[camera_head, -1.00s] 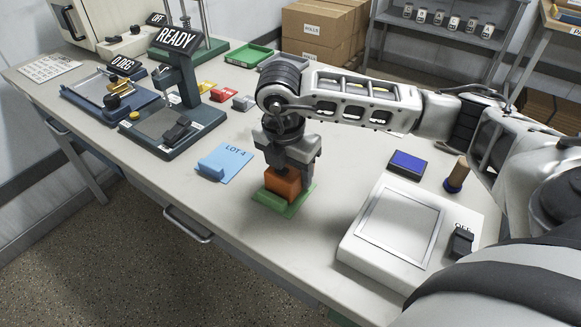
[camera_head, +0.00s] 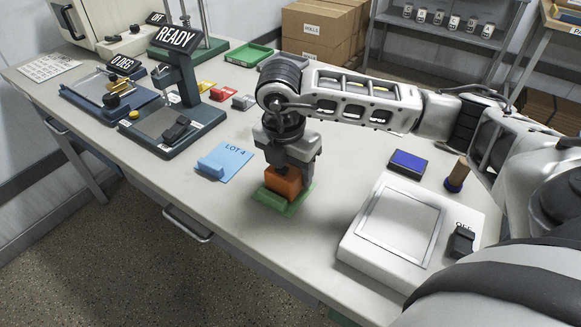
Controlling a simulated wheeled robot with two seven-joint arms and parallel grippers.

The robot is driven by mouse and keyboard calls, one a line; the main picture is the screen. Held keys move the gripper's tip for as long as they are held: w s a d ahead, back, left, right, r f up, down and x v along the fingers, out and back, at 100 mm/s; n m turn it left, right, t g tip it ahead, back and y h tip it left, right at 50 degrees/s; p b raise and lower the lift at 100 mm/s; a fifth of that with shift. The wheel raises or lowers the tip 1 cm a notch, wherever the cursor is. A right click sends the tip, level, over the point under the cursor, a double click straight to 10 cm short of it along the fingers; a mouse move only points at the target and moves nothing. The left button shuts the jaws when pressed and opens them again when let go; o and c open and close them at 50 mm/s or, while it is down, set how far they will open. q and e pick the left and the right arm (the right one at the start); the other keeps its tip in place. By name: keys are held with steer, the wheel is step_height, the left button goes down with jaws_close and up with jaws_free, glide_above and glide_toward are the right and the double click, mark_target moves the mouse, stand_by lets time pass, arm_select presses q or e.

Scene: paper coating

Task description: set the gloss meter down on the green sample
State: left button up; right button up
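The gloss meter (camera_head: 284,182) is a small orange block below my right gripper (camera_head: 286,168), near the middle of the table. My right gripper points down and is shut on the meter's upper part; its fingertips are hard to make out. The green sample (camera_head: 296,206) is a flat green piece lying on the table directly under the meter. Its edges show around the meter. I cannot tell whether the meter's underside touches the sample or is slightly above it. My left gripper is not in view.
A blue LOT 4 card (camera_head: 234,157) lies left of the sample. A white device with a framed plate (camera_head: 400,222) stands to the right. A blue-topped block (camera_head: 408,161) and a wooden-handled stamp (camera_head: 457,175) are behind it. The READY stand (camera_head: 181,88) is at left.

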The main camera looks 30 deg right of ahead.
steer(key=o, duration=0.5)
step_height(320, 180, up, 16)
steer(key=a+p, duration=0.1)
steer(key=a, duration=0.1)
steer(key=shift+s+p, duration=0.3)
steer(key=shift+s, duration=0.15)
steer(key=shift+a+f, duration=0.1)
steer(key=shift+f, duration=0.05)
